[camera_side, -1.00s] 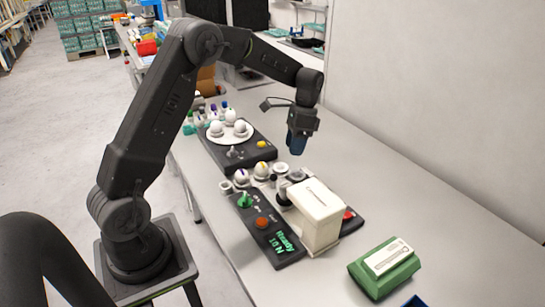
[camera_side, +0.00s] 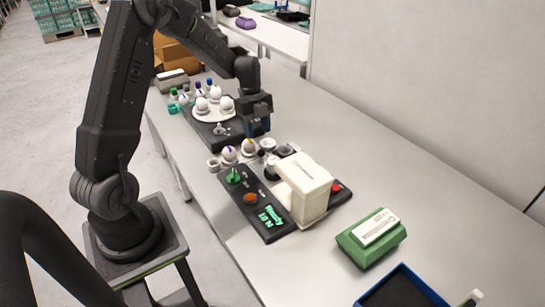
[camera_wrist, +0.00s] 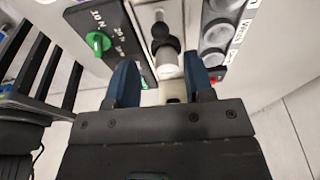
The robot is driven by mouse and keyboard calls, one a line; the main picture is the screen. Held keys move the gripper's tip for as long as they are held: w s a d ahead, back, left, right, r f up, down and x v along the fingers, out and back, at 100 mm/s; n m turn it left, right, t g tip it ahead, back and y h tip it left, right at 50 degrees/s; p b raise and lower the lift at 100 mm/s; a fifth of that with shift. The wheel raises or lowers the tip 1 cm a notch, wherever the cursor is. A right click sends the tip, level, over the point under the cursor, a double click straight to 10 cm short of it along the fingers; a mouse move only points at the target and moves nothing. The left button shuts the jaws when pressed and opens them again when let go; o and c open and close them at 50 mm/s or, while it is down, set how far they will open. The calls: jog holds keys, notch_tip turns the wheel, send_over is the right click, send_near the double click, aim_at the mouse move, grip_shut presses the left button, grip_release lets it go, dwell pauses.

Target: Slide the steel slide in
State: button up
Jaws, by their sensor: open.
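The steel slide (camera_wrist: 153,15) seems to be the bright metal strip near the top middle of the wrist view, with a black knob and a pale cylinder at its near end. It lies beside the dark control panel of a cream tester (camera_side: 305,185). In the side view my gripper hides part of that area, and I cannot pick the slide out there. My gripper (camera_wrist: 160,76) is open, its two blue fingers apart, with the pale cylinder showing between and beyond them. In the side view my gripper (camera_side: 251,132) is above the far end of the tester, near two eggs.
The panel has a green knob (camera_side: 234,176) and an orange button (camera_side: 251,198). A white plate (camera_side: 213,115) with several eggs stands behind, near coloured-cap bottles. A green box (camera_side: 371,238) and blue tray (camera_side: 397,290) sit in front. The table's right side is clear.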

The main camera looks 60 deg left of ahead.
aim_at(260, 149)
jog(key=f, duration=0.2)
jog(key=d+f, duration=0.1)
jog(key=f, duration=0.4)
jog(key=shift+d+f, duration=0.25)
jog(key=shift+d+f, duration=0.1)
jog(key=shift+f, duration=0.3)
jog(key=c, duration=0.7)
jog(key=shift+d, duration=4.45)
jog(key=shift+c, duration=0.2)
jog(key=o, duration=0.7)
jog(key=shift+o, duration=0.2)
jog(key=shift+r, duration=0.1)
jog(key=shift+r, duration=2.95)
